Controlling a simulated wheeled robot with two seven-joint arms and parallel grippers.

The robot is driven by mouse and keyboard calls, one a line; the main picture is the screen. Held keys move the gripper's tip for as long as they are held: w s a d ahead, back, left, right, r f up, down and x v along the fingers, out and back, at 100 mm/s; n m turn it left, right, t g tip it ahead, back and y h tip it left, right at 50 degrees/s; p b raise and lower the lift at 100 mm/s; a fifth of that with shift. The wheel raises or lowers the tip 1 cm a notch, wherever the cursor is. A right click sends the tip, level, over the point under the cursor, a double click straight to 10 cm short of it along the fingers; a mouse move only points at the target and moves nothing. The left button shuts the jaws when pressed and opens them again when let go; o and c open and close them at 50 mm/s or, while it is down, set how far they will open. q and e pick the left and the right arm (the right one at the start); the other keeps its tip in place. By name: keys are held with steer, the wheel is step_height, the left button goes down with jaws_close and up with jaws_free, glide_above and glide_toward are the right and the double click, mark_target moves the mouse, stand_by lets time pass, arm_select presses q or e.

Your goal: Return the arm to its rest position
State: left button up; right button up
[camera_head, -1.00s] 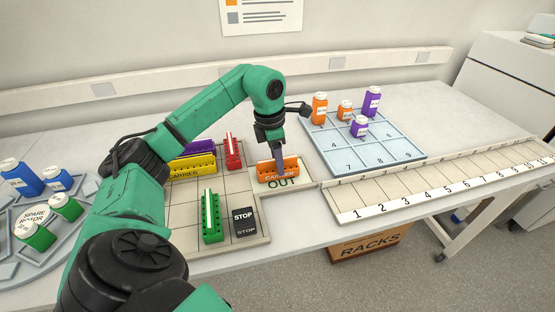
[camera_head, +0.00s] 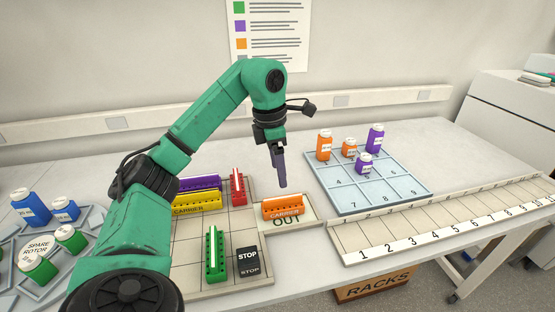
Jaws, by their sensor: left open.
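My left arm, green with black joints, comes in from the left and arches over the grid board (camera_head: 190,262). My left gripper (camera_head: 281,186) points down in the air, above and apart from the orange carrier (camera_head: 283,209). It is open and holds nothing; its fingers overlap from this side. The orange carrier sits on the pad marked OUT (camera_head: 305,222). My right gripper does not show.
Yellow (camera_head: 197,203), purple, red (camera_head: 238,188) and green (camera_head: 214,255) carriers and a black STOP block (camera_head: 248,262) stand on the grid board. A blue numbered tray (camera_head: 347,201) holds orange and purple bottles. A numbered rack strip (camera_head: 440,226) lies right. The spare rotor (camera_head: 37,249) is left.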

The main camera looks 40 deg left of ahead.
arm_select(q)
steer(key=shift+s+a+r, duration=0.1)
steer(key=shift+s+r, duration=0.05)
steer(key=shift+r, duration=0.75)
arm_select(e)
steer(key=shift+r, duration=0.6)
